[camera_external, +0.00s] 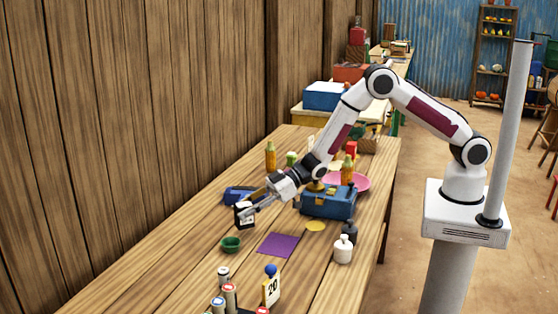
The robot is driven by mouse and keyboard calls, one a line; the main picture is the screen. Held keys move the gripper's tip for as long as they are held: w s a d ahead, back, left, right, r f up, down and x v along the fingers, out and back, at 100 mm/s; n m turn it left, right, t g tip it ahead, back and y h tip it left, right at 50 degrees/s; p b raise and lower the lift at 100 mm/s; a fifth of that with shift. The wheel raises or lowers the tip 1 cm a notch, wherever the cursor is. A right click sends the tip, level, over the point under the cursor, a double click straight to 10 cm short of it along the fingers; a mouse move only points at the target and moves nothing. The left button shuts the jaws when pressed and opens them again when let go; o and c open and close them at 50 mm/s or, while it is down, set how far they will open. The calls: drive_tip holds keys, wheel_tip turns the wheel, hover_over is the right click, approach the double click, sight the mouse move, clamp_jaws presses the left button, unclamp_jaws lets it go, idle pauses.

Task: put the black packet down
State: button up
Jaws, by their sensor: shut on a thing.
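The black packet (241,216), dark with a pale patch, is at the end of my arm. My gripper (250,208) is shut on it, with a finger along its right side. The packet is over the left part of the wooden table, behind a small green bowl. I cannot tell whether its underside touches the table.
Bare wood lies left.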

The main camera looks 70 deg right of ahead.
drive_tip(key=shift+f, duration=1.1)
drive_tip(key=shift+f, duration=0.1)
drive_tip(key=o, duration=1.1)
drive_tip(key=shift+v, duration=1.2)
drive_tip(key=v, duration=0.2)
drive_tip(key=shift+s+d+r, duration=0.2)
drive_tip(key=shift+d, duration=0.05)
drive_tip(key=shift+a+r, duration=0.1)
drive_tip(key=shift+r, duration=3.35)
